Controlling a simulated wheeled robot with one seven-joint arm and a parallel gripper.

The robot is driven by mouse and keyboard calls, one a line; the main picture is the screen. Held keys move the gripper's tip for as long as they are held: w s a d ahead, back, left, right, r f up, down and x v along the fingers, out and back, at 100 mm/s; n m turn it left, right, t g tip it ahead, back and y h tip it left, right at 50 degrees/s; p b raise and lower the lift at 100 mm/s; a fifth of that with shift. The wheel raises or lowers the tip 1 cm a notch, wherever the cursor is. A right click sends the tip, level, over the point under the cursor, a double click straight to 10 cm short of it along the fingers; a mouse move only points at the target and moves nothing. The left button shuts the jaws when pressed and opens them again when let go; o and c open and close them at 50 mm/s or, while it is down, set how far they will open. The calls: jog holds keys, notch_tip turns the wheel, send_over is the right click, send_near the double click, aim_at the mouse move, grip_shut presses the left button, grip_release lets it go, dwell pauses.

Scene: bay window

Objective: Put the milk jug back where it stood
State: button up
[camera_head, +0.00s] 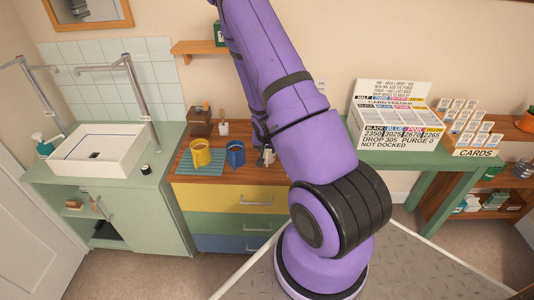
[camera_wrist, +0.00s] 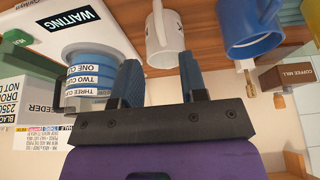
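The milk jug, a white vessel with a handle and dark marks, shows in the wrist view (camera_wrist: 164,42) just ahead of and partly between my fingertips. My gripper (camera_wrist: 163,66) has its two dark blue fingers apart, with a narrow gap visible on the jug's left side; its right side meets or overlaps the right finger. In the head view my arm hides most of the gripper, and a small pale piece, likely the jug (camera_head: 266,157), shows at the wooden counter by my wrist. Whether its base touches the counter cannot be told.
A cup-marked measuring jug (camera_wrist: 86,72) and a WAITING sign (camera_wrist: 74,20) are close on the other side.

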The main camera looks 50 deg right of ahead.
jog(key=a+r+n, duration=0.1)
jog(key=a+r, duration=0.4)
jog(key=r, duration=0.4)
jog(key=a+r+n+t+y, duration=0.1)
jog(key=a+r, duration=0.3)
jog(key=r, duration=0.5)
jog(key=a+r+n, duration=0.2)
jog(key=a+r, duration=0.3)
jog(key=r, duration=0.5)
jog(key=s+a+r+n+y, duration=0.1)
jog(key=s+a+r+n, duration=0.2)
jog(key=s+a+r, duration=0.3)
jog(key=s+a+r+n+t+y, duration=0.1)
jog(key=s+a+r+n, duration=0.1)
jog(key=s+a+r, duration=0.5)
jog(key=s+r, duration=0.3)
jog(key=s, duration=0.4)
jog(key=shift+a+r+n, duration=0.15)
jog(key=shift+a+n, duration=0.15)
jog(key=shift+n, duration=0.1)
